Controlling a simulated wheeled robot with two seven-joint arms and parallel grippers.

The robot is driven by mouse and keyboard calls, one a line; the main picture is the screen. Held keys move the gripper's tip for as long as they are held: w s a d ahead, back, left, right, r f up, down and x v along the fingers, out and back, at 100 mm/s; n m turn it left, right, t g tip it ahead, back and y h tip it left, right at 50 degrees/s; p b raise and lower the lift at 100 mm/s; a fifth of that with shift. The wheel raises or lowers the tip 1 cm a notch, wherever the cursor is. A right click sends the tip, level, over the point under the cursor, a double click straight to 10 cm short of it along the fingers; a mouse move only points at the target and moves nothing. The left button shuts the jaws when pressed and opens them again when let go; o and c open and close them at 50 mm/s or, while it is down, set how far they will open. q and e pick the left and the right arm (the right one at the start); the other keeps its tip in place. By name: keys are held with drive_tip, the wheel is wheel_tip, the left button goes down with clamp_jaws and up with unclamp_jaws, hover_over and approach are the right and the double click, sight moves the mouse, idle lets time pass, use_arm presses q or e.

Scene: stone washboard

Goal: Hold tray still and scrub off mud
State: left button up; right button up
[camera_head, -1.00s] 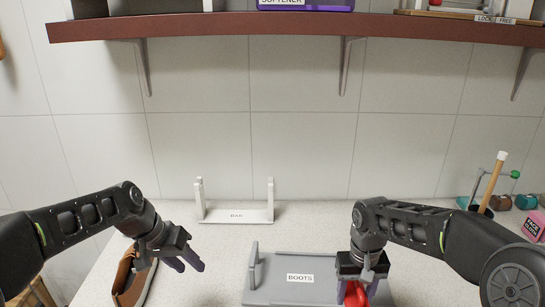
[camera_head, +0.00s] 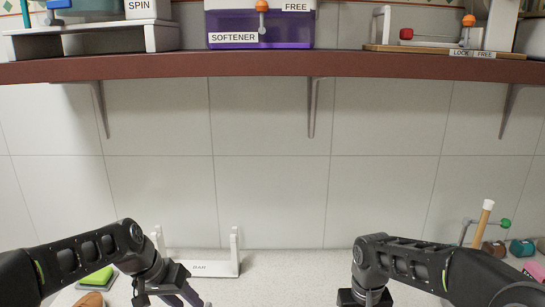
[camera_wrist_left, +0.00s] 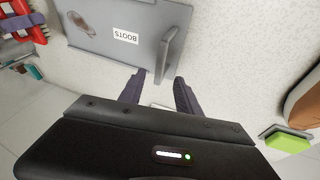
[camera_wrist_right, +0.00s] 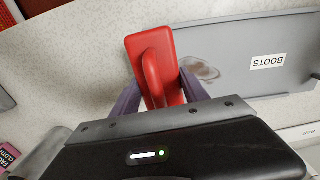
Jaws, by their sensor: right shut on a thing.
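The grey tray labelled BOOTS shows in the left wrist view (camera_wrist_left: 100,45), with a brown mud smear (camera_wrist_left: 80,20) on it and an upright grey post at one end. It also shows in the right wrist view (camera_wrist_right: 240,75), with the smear (camera_wrist_right: 203,70) beside the brush. My left gripper (camera_wrist_left: 158,92) is open, its fingers apart and close to the post, apparently not closed on it. My right gripper (camera_wrist_right: 158,98) is shut on the handle of a red scrub brush (camera_wrist_right: 140,45), at the tray's muddy end. In the head view the tray is out of frame.
A white stand (camera_head: 205,268) is at the back of the counter. A green sponge (camera_head: 97,278) and a brown shoe (camera_head: 90,299) are at left. Jars (camera_head: 521,249) and a pink box (camera_head: 534,270) are at right. A shelf (camera_head: 270,66) hangs above.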

use_arm(q)
drive_tip(key=b+x, duration=0.3)
drive_tip(key=x, duration=0.4)
drive_tip(key=shift+f, duration=0.3)
use_arm(e)
wheel_tip(320, 180, down, 3)
drive_tip(key=shift+r, duration=0.1)
use_arm(q)
drive_tip(key=shift+w+d+f, duration=0.2)
drive_tip(key=shift+w+f, duration=0.05)
drive_tip(key=shift+f, duration=0.2)
use_arm(e)
drive_tip(key=shift+f, duration=0.35)
use_arm(q)
drive_tip(key=shift+c, duration=0.4)
clamp_jaws()
drive_tip(key=shift+s+f+b, duration=0.15)
drive_tip(key=shift+f+b, duration=0.15)
drive_tip(key=shift+b, duration=0.25)
use_arm(e)
drive_tip(key=shift+f, duration=0.25)
